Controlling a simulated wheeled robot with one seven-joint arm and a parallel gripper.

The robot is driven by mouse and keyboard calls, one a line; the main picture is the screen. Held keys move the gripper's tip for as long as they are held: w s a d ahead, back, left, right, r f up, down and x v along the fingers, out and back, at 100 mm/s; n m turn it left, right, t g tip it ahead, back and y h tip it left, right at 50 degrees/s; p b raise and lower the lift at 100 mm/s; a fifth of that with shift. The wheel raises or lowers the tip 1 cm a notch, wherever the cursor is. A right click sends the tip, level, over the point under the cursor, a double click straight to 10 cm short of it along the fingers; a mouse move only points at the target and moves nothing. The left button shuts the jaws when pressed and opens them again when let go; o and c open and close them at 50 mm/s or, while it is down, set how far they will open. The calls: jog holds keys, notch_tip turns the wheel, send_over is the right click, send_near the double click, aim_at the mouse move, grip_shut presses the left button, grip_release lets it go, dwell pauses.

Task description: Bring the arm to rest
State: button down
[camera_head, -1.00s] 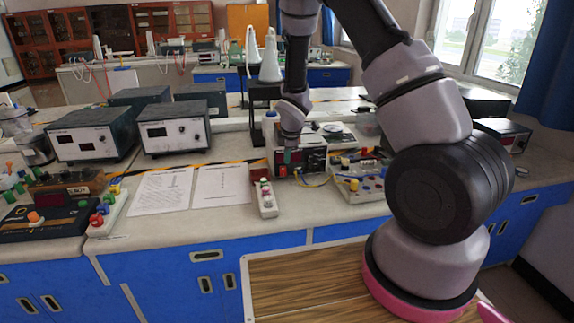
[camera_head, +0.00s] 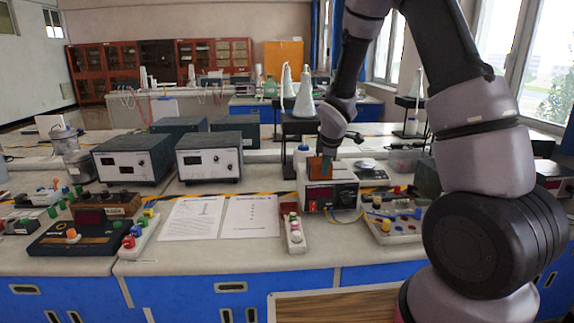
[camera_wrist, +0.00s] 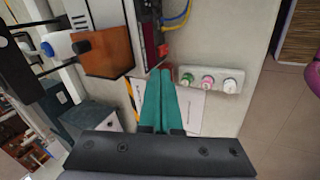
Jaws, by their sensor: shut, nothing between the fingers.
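The arm reaches out from the right side of the head view and bends down to the bench. Whether the fingertips touch the instrument cannot be told.
Two dark meters (camera_head: 208,158) stand further left.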

jog(key=s+d+r+m, duration=0.3)
jog(key=s+r+m, duration=0.2)
jog(key=r, duration=0.4)
jog(key=s+d+r+m, duration=0.3)
jog(key=s+r+m, duration=0.2)
jog(key=r, duration=0.5)
jog(key=s+r+m+t+y, duration=0.1)
jog(key=s+r+m, duration=0.3)
jog(key=s, duration=0.5)
jog(key=s+a+r+m+y, duration=0.1)
jog(key=s+r+m, duration=0.4)
jog(key=s, duration=0.5)
jog(key=shift+s+m+t, duration=0.15)
jog(key=shift+m+t, duration=0.25)
jog(key=shift+m, duration=0.1)
